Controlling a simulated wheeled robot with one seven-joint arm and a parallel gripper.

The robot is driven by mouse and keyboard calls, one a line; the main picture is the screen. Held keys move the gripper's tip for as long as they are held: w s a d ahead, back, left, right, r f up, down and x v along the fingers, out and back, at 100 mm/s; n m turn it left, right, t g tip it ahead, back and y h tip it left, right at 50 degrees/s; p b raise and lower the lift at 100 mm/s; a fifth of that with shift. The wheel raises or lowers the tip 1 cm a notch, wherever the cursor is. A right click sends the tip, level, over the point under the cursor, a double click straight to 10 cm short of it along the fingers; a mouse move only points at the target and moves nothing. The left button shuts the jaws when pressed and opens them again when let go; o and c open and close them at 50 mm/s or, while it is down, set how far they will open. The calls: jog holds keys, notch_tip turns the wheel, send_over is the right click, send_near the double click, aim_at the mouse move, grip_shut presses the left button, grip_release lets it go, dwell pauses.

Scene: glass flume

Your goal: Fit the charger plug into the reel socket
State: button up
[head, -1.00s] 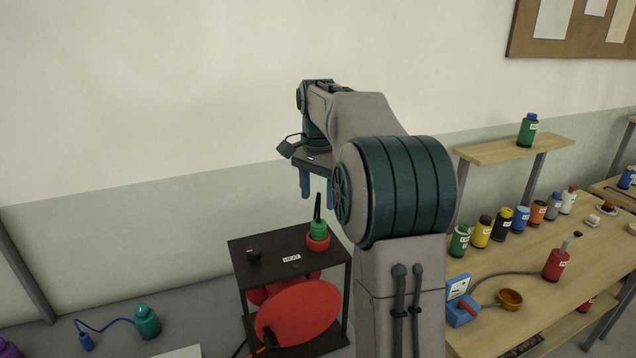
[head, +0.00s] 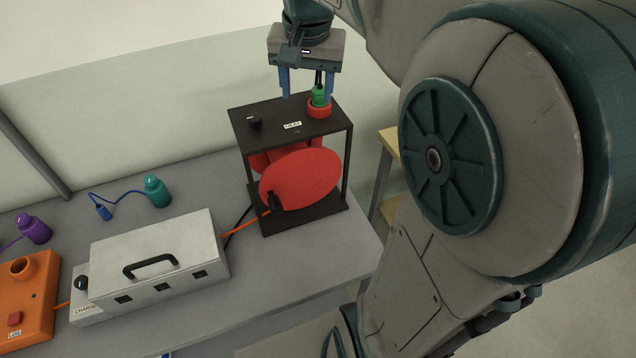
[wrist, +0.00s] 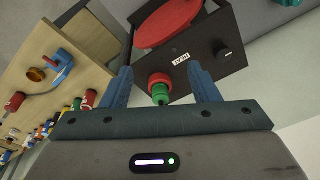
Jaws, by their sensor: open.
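The reel is a red drum (head: 305,178) in a black frame (head: 262,125) labelled HEAT. On the frame's top is a red ring-shaped socket (head: 319,111). A green plug (head: 319,98) with a black stem or lead stands upright at this socket; I cannot tell how deep it sits. In the wrist view the green plug (wrist: 159,96) and red socket (wrist: 158,79) lie between my fingers. My gripper (head: 306,92) is open and empty above the frame's top, its fingers either side of the plug, with no contact visible. It also shows in the wrist view (wrist: 160,75).
A black knob (head: 254,123) is on the frame's top. A white case (head: 150,255) with a CHARGE box (head: 88,306), an orange unit (head: 25,300), and teal (head: 156,192) and purple (head: 34,230) bottle-like items stand left. Some grey bench is bare in front.

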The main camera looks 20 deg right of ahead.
jog(key=s+a+f+n+t, duration=0.1)
jog(key=s+a+f+n, duration=0.1)
jog(key=s, duration=0.5)
jog(key=s+a+f+n+t, duration=0.1)
jog(key=s+f+n, duration=0.3)
jog(key=s+f, duration=0.3)
jog(key=shift+s+a+f, duration=0.15)
jog(key=shift+a+f, duration=0.15)
jog(key=shift+a, duration=0.05)
jog(key=shift+f, duration=0.1)
notch_tip(320, 180, down, 2)
jog(key=shift+f+b, duration=0.15)
jog(key=shift+b, duration=0.85)
jog(key=c, duration=0.4)
